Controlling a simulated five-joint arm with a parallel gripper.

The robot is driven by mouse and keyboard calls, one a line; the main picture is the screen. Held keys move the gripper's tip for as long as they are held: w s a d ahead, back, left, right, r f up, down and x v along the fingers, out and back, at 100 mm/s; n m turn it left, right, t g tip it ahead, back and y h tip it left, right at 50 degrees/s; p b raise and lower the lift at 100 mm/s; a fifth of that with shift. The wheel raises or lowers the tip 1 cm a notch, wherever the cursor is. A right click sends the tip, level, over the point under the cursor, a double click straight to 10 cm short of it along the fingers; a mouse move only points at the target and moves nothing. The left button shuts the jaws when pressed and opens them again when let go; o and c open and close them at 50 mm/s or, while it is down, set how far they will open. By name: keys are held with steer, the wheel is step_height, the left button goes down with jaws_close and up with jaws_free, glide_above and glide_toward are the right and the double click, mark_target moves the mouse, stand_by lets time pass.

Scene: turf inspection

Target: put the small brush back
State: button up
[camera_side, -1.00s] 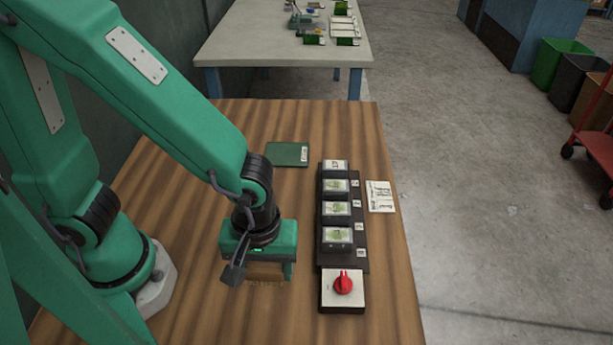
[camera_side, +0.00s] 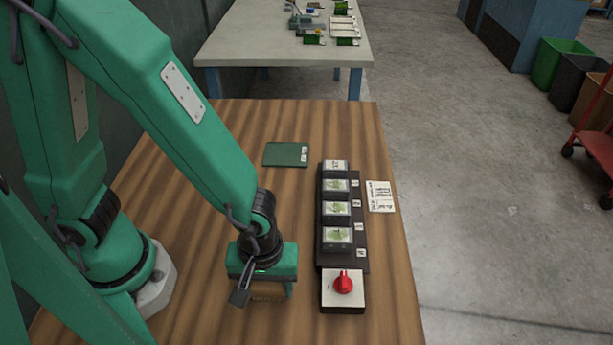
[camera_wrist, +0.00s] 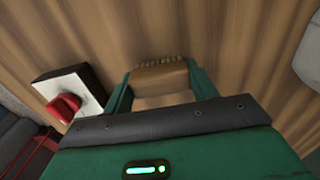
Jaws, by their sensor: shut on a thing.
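My gripper (camera_side: 265,285) is low over the wooden table, left of the box with the red knob. It is shut on the small brush (camera_side: 268,290), a brown wooden block with bristles along one edge. In the wrist view the brush (camera_wrist: 160,78) sits between the two green fingers, bristles facing away from the palm. In the side view the fingers hide much of it, and I cannot tell whether the bristles touch the table. A flat dark green pad (camera_side: 287,154) with a white label lies on the table farther back, with nothing on it.
A black rack (camera_side: 333,263) with several turf samples stands right of my gripper. In front of it is a white box with a red knob (camera_side: 343,283). A white card (camera_side: 379,196) lies right of the rack. Bare tabletop (camera_side: 215,170) lies left of the pad.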

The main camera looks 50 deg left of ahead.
mark_target(267, 283)
steer(key=shift+f, duration=0.35)
steer(key=o, duration=0.9)
steer(key=shift+o, duration=0.2)
steer(key=shift+r, duration=0.1)
step_height(267, 283, up, 12)
stand_by(0.5)
stand_by(0.5)
steer(key=w+a+r+m+t, duration=0.1)
steer(key=a+r+m, duration=0.3)
steer(key=a, duration=0.5)
steer(key=w+a+r+m+t, duration=0.2)
steer(key=a+r+m+t, duration=0.2)
steer(key=a+r, duration=0.3)
steer(key=shift+w+a+r+m+t, duration=0.3)
steer(key=shift+a+r+m, duration=0.15)
steer(key=shift+a, duration=1.25)
